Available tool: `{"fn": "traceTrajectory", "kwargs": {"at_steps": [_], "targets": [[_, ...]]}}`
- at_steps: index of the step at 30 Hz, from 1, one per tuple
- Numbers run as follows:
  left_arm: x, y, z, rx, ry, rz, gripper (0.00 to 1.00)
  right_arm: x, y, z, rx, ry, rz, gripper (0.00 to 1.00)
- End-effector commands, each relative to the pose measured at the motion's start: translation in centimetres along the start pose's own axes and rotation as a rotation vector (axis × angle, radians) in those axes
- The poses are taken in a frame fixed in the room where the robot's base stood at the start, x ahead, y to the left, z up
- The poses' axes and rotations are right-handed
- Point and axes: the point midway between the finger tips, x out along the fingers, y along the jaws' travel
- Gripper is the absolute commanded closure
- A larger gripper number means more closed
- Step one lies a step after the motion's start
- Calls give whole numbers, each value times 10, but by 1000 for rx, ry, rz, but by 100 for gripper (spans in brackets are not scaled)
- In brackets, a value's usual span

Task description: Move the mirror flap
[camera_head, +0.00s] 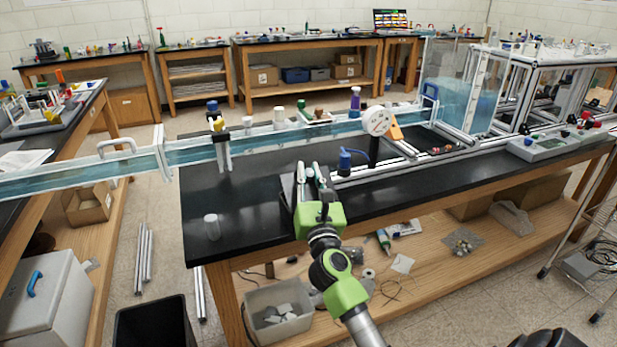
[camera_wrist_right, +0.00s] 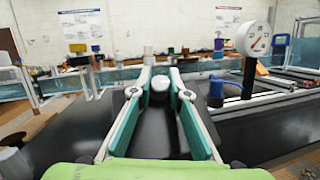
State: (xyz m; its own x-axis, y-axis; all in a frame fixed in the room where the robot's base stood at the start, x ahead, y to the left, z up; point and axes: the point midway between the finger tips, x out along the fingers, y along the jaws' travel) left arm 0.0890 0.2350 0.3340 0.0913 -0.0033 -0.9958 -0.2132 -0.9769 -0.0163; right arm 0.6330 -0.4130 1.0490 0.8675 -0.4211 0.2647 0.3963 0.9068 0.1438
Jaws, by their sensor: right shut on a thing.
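My right gripper (camera_head: 309,170) reaches up over the front edge of the black bench and is shut on a small pale piece. In the right wrist view the two teal-padded fingers (camera_wrist_right: 160,78) come together around this pale rounded piece (camera_wrist_right: 160,85). A small dark tilted panel (camera_head: 287,189) stands just left of the fingers in the head view; it may be the mirror flap, but its face is hidden and I cannot tell for sure. Whether the pale piece is part of that panel is also unclear. My left gripper is not in view.
A long glass water channel (camera_head: 260,145) runs behind the gripper. A round white dial gauge (camera_head: 377,121) on a post and a blue-capped item (camera_head: 346,160) stand to the right. A clear cup (camera_head: 212,227) stands on the bare black bench top (camera_head: 245,220) to the left.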

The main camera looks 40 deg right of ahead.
Motion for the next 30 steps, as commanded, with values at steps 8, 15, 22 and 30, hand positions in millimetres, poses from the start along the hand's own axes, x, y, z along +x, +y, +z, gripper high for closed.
{"fn": "traceTrajectory", "kwargs": {"at_steps": [8,15,22,30], "targets": [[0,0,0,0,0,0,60,0,0,0,-1,0,0,66],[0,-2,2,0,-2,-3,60,-1,0,0,-1,1,0,66],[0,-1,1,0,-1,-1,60,-29,0,-2,0,4,0,66],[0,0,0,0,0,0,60,-91,-1,-2,1,6,-3,66]]}}
